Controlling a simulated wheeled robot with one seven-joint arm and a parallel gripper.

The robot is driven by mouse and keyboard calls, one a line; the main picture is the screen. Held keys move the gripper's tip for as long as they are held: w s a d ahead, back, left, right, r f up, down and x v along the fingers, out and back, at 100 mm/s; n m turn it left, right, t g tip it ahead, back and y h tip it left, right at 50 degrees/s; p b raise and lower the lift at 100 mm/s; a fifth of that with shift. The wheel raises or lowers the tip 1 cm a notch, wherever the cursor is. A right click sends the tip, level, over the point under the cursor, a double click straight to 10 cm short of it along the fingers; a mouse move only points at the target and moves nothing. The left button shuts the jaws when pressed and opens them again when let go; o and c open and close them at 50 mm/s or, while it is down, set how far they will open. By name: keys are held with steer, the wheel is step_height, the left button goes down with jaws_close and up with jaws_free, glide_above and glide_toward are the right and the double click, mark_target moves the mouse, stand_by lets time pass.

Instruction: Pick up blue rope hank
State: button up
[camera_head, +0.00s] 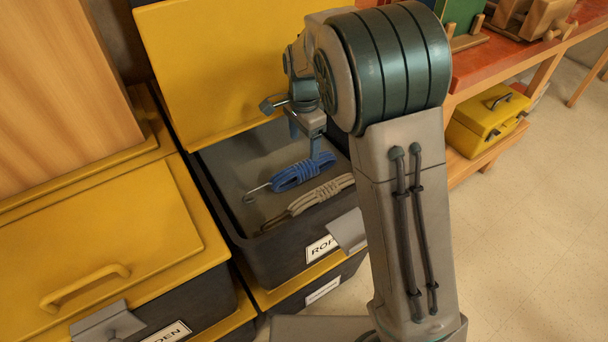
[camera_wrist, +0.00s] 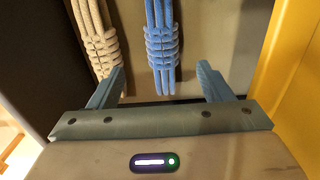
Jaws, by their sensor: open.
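The blue rope hank (camera_head: 302,173) lies in an open dark bin (camera_head: 273,262), with a hook at its left end. In the wrist view the blue rope hank (camera_wrist: 161,50) runs up and down, ahead of the space between my two fingers. My gripper (camera_head: 306,143) is above the bin, open and empty, with a fingertip near the hank in the head view. In the wrist view my gripper (camera_wrist: 162,82) has its fingers apart, the left one near the beige hank. I cannot tell whether any finger touches a rope.
A beige rope hank (camera_head: 320,195) lies beside the blue one, also in the wrist view (camera_wrist: 98,42). The bin's yellow lid (camera_head: 205,60) stands open behind. A closed yellow-lidded bin (camera_head: 100,255) is at left. A yellow toolbox (camera_head: 486,120) sits under the red bench at right.

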mark_target(305, 164)
step_height(305, 164, down, 6)
steer(key=shift+f+b, duration=0.15)
steer(key=shift+b, duration=0.6)
steer(key=f, duration=0.1)
steer(key=f+b, duration=0.1)
steer(key=f, duration=0.1)
steer(key=f+b, duration=0.1)
steer(key=f, duration=0.1)
steer(key=shift+w+d+f, duration=0.1)
steer(key=shift+w+f, duration=0.05)
steer(key=shift+w, duration=0.1)
steer(key=c, duration=1.2)
